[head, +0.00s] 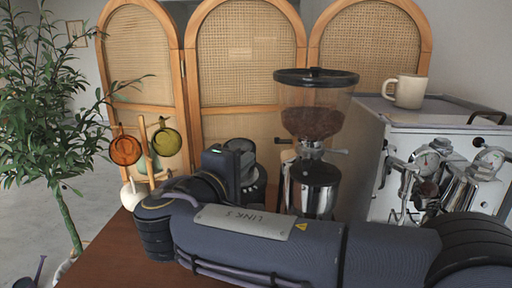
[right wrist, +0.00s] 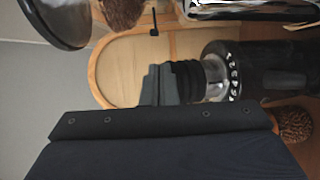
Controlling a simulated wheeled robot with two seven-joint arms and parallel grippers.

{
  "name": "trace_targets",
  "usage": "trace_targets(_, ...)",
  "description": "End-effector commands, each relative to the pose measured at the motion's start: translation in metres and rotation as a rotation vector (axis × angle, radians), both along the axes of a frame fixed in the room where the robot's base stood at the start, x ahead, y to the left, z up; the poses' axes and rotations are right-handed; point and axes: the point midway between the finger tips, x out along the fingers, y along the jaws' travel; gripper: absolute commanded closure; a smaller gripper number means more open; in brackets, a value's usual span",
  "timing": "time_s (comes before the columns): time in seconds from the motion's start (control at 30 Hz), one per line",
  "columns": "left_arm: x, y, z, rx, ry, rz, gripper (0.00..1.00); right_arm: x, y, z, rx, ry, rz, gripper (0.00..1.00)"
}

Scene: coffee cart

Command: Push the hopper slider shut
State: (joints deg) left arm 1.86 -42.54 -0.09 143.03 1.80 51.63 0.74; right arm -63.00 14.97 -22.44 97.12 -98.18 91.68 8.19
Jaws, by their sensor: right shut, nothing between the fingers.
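The coffee grinder's hopper (head: 312,110) is a clear, dark-lidded bowl with brown beans, standing above the chrome and black grinder (head: 316,190). My right gripper (head: 243,166) is left of the grinder, apart from the hopper. Its fingers (right wrist: 162,85) are shut and empty. My left gripper is not in view.
A black device with a numbered ring (right wrist: 232,72) stands close to my right fingers, left of the grinder. An espresso machine (head: 400,155) with a mug (head: 410,91) on top stands right. A rack with hanging cups (head: 125,151) is left. A rattan screen (head: 250,60) stands behind.

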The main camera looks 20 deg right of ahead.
Motion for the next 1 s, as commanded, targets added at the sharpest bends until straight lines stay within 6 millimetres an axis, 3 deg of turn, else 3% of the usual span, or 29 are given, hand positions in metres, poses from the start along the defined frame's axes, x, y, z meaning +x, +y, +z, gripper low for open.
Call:
trace_targets(0.17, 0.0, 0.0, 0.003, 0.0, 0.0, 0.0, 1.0, 0.01, -0.009, 0.005, -0.015, -0.015, 0.0, 1.0)
trace_targets(0.6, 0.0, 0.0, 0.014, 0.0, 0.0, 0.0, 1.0, 0.058, -0.063, 0.004, -0.014, -0.012, 0.001, 1.0)
trace_targets(1.0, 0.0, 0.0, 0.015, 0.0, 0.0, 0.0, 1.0, 0.065, -0.071, 0.003, -0.011, -0.013, 0.003, 1.0)
